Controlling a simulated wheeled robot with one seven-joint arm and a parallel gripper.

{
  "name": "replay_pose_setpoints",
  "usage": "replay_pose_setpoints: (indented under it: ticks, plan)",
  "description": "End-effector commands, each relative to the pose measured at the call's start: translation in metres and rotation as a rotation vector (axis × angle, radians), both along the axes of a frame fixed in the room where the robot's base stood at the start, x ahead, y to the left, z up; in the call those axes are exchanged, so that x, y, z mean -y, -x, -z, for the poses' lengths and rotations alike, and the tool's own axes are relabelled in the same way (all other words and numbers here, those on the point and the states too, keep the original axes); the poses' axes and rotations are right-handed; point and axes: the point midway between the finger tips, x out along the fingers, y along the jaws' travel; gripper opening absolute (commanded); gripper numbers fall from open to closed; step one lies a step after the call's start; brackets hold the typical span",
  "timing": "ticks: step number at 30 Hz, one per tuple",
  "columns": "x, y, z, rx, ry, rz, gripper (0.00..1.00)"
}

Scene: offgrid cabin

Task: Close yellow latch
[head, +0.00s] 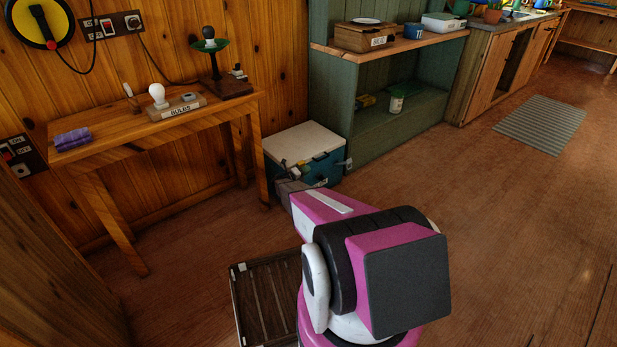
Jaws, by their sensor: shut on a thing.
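A blue cooler box (333,170) with a white lid (302,143) stands on the floor between the wooden table and the green shelf unit. Its lid looks lowered onto the body. My gripper (291,172) is at the cooler's front left side, partly hidden behind my own arm. It is shut on a small part there, too small and covered to make out. I cannot pick out a yellow latch clearly. A grey metal latch or bracket (348,163) shows at the cooler's right side.
The green shelf unit (385,125) stands behind right. A dark slatted crate (268,300) lies on the floor beside my arm. The floor at right is clear up to a grey mat (545,124).

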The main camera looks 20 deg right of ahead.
Motion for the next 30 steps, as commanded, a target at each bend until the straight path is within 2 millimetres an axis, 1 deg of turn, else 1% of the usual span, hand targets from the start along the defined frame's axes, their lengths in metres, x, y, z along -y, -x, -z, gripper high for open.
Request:
replay_pose_setpoints:
  ticks: [1, 6, 13, 26, 27, 28, 30]
  plan:
    - [-0.001, -0.002, -0.008, -0.015, 0.017, 0.003, 0.0]
    - [-0.004, -0.01, -0.012, -0.083, 0.043, 0.002, 0.0]
    - [-0.006, -0.015, -0.015, -0.126, 0.059, 0.0, 0.0]
    - [-0.007, -0.016, -0.015, -0.13, 0.061, 0.001, 0.0]
    - [-0.007, -0.017, -0.015, -0.13, 0.06, 0.0, 0.27]
    - [-0.007, -0.016, -0.015, -0.13, 0.06, 0.0, 0.36]
    - [-0.007, -0.017, -0.014, -0.132, 0.059, 0.0, 0.36]
